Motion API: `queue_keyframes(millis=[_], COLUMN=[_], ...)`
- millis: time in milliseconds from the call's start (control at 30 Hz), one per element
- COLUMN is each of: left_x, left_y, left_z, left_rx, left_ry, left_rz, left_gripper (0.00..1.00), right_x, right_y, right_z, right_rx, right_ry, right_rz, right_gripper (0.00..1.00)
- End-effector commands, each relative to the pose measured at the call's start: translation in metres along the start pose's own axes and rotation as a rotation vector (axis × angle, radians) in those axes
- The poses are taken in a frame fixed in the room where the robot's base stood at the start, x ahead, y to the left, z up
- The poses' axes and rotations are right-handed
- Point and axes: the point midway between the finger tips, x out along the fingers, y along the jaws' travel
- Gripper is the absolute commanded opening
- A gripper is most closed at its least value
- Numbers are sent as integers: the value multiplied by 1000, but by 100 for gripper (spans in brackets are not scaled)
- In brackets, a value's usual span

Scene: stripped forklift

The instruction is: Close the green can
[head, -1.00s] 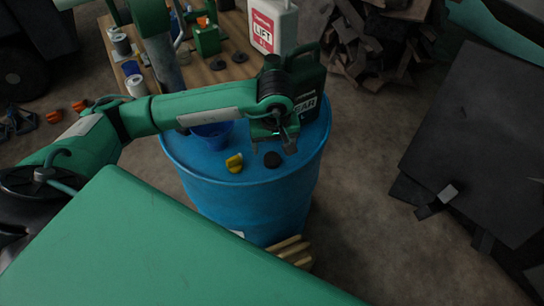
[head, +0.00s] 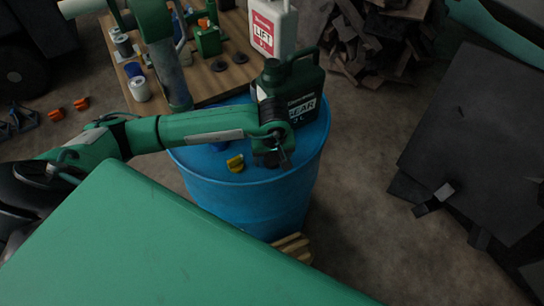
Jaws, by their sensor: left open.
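The dark green can (head: 302,98) with a "GEAR" label stands upright on the blue drum (head: 245,205). Its handle and neck are at the top; I cannot tell from here whether a cap is on the neck. My left gripper (head: 272,160) is open, pointing down low over the drum top, just in front of the can. It covers the spot where a black cap lay in the earlier view, so that cap is hidden now. A yellow cap (head: 235,163) lies on the drum left of the gripper. My right gripper is not in view.
A blue bowl (head: 219,147) is mostly hidden behind my left arm. Behind the drum, a wooden table (head: 233,75) holds a white "LIFT" jug (head: 272,27), a smaller green can (head: 208,41) and black discs. Scrap wood (head: 380,45) lies behind. Floor right of the drum is clear.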

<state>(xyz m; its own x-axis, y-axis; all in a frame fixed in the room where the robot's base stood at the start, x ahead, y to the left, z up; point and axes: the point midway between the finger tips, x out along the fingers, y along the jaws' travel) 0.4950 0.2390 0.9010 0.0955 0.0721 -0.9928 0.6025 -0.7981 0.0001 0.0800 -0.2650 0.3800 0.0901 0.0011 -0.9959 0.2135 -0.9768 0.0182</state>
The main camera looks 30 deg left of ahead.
Motion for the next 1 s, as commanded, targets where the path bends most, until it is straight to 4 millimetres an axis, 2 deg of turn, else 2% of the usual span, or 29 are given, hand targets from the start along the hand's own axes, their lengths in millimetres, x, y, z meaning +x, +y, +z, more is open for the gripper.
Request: queue_keyframes(millis=[367,600,1000], left_x=[2,2,1], left_y=[0,0,0], left_z=[0,0,0], left_rx=[1,0,0], left_ry=[1,1,1], left_rz=[1,0,1], left_gripper=[73,27,26], right_x=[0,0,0], right_y=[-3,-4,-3], right_z=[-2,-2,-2], right_rx=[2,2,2], right_ry=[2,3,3], right_rz=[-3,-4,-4], right_gripper=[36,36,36])
